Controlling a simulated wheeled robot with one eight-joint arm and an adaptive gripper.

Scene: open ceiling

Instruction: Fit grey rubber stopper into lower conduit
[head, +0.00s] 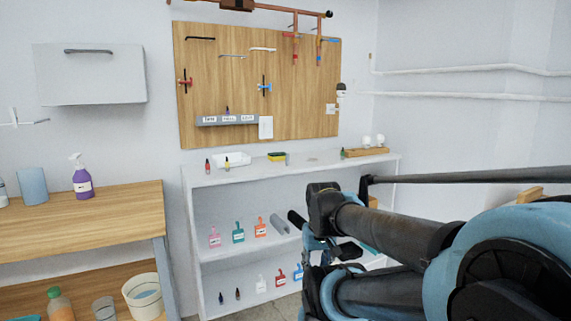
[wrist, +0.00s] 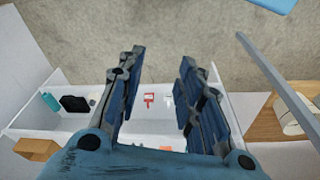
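Two white conduits run along the right wall in the head view. The lower conduit (head: 460,97) is below the upper conduit (head: 460,70), and its left end is near the wall corner. I cannot clearly pick out the grey rubber stopper; a small dark grey piece (head: 287,158) beside the sponge on the shelf top is too small to identify. My gripper (wrist: 160,56) is open in the wrist view, with nothing between its fingers. It is in front of the shelf unit, pointing toward the floor area. In the head view, my arm hides the shelf's right part.
The white shelf unit (head: 196,235) holds several small bottles and tags. A yellow sponge (head: 276,156) and a wooden tray (head: 367,152) are on its top. A wooden pegboard (head: 225,85) hangs above. A wooden table (head: 105,205) with a purple spray bottle (head: 82,182) stands left.

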